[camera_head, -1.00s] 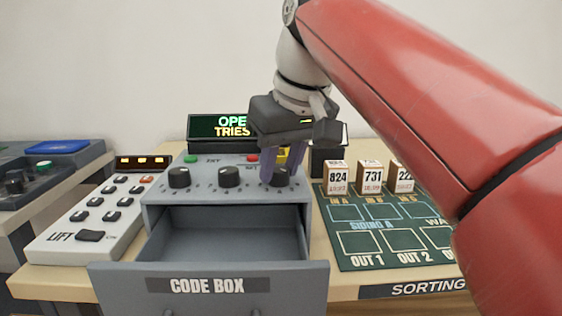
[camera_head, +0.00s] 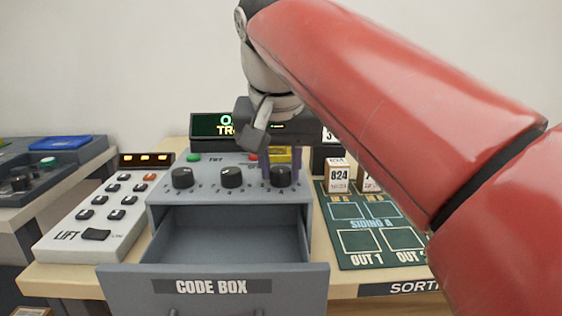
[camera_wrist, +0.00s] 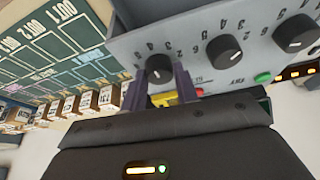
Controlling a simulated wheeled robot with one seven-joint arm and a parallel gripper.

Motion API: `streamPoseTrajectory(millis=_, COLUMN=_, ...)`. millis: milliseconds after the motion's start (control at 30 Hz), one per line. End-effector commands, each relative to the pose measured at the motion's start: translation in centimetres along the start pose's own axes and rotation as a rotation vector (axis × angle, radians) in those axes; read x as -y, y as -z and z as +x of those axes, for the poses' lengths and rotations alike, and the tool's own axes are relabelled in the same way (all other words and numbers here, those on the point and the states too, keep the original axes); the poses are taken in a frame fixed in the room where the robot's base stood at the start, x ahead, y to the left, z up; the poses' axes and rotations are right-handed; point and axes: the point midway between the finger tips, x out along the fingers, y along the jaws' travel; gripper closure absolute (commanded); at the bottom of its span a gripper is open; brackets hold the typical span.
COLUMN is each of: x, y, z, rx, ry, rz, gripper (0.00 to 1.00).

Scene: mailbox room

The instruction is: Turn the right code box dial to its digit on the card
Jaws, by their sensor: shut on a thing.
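The grey code box (camera_head: 225,190) stands on the table with three black dials on its sloped top. The right dial (camera_head: 280,176) sits between the purple fingers of my gripper (camera_head: 281,172), which is shut on it. In the wrist view the right dial (camera_wrist: 159,68) shows between the two fingers (camera_wrist: 160,84), with digits printed around it. The middle dial (camera_head: 231,177) and left dial (camera_head: 182,178) are untouched. I cannot make out the right dial's exact setting.
The code box's drawer (camera_head: 215,286) is pulled out, and looks empty. The lift keypad (camera_head: 100,215) is at left. The green sorting board (camera_head: 365,240) and small numbered boxes (camera_head: 338,176) are at right.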

Motion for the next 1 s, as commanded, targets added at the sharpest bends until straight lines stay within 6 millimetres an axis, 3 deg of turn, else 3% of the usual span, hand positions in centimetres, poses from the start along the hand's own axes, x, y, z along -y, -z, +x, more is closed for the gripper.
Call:
streamPoseTrajectory(millis=700, x=0.06, y=0.06, z=-0.07, rx=-0.003, ry=-0.03, rz=0.075, gripper=0.93)
streamPoseTrajectory(millis=733, x=0.07, y=0.06, z=-0.07, rx=-0.003, ry=-0.03, rz=0.075, gripper=0.66)
streamPoseTrajectory(millis=867, x=0.06, y=0.04, z=-0.05, rx=-0.002, ry=-0.03, rz=0.074, gripper=0.49)
streamPoseTrajectory(millis=1000, x=0.06, y=0.03, z=-0.03, rx=-0.001, ry=-0.03, rz=0.074, gripper=0.48)
